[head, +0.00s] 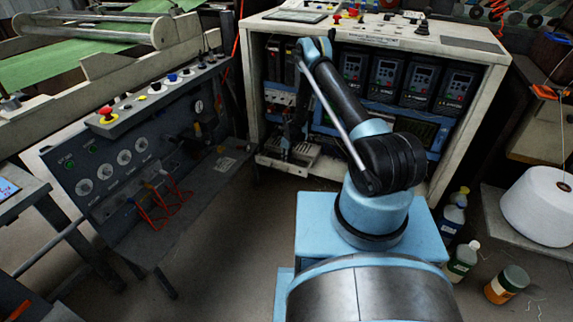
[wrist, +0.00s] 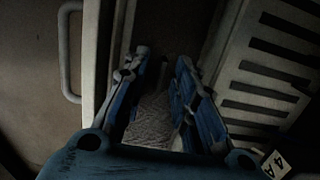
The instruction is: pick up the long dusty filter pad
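The filter pad (wrist: 152,108) shows in the wrist view as a grey, fibrous, dusty-looking piece low between my fingers. Its lower part is hidden by my gripper's body and its far end is lost in shadow. My gripper (wrist: 164,62) points down with its two blue fingers apart, one on each side of the pad. I cannot tell whether either finger touches it. In the head view my gripper (head: 292,146) is dark and small, low at the left side of the open cabinet. I cannot make out the pad there.
A pale slotted panel (wrist: 268,75) lies close right of my fingers, with a pale rim and handle (wrist: 70,55) to the left. The open cabinet (head: 480,58) holds several drives (head: 388,80). A control console (head: 125,165) stands left. Bottles (head: 463,260) and a white spool (head: 540,205) are right.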

